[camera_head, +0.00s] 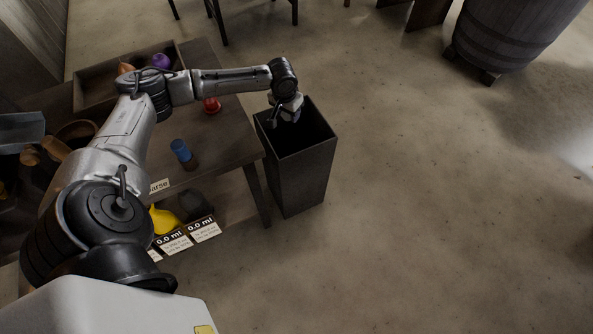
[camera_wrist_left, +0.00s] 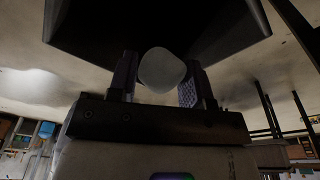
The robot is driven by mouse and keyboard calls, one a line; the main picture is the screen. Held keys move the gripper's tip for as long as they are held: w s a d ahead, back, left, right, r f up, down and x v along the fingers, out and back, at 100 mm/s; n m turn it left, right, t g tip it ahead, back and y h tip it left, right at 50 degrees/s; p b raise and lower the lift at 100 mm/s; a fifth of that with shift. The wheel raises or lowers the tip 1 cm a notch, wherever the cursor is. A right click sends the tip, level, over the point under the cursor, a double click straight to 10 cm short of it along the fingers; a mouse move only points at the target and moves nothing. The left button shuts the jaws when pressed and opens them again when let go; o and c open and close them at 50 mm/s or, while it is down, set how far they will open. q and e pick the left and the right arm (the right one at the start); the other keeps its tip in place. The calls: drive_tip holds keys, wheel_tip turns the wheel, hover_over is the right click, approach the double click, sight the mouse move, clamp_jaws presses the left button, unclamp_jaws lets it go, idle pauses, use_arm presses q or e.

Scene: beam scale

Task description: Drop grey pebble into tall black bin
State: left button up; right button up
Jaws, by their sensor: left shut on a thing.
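The tall black bin (camera_head: 307,175) stands on the floor at the right end of the dark table, with its open top facing up. My left arm reaches over the table, and my left gripper (camera_head: 289,114) is at the bin's opening, pointing down. In the left wrist view, the grey pebble (camera_wrist_left: 162,70) is between the two fingers of my left gripper (camera_wrist_left: 160,80), which is shut on it. The bin (camera_wrist_left: 150,28) shows dark beyond the pebble. In the head view the pebble cannot be made out. My right gripper is not in view.
The dark table (camera_head: 225,145) holds a blue-topped shaker (camera_head: 181,150), a red object (camera_head: 211,105) and a wooden tray (camera_head: 96,92) with a purple onion (camera_head: 160,61). Floor right of the bin is clear.

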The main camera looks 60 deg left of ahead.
use_arm(q)
drive_tip(key=o, duration=1.1)
drive_tip(key=r+p, duration=0.1)
drive_tip(key=r, duration=0.3)
drive_tip(key=s+r+p, duration=0.1)
drive_tip(key=r+p, duration=0.1)
drive_tip(key=r, duration=0.3)
drive_tip(key=s+r+p, duration=0.1)
drive_tip(key=r, duration=0.3)
drive_tip(key=shift+d+r, duration=0.35)
drive_tip(key=shift+d, duration=0.05)
drive_tip(key=shift+w, duration=0.1)
drive_tip(key=shift+d, duration=0.1)
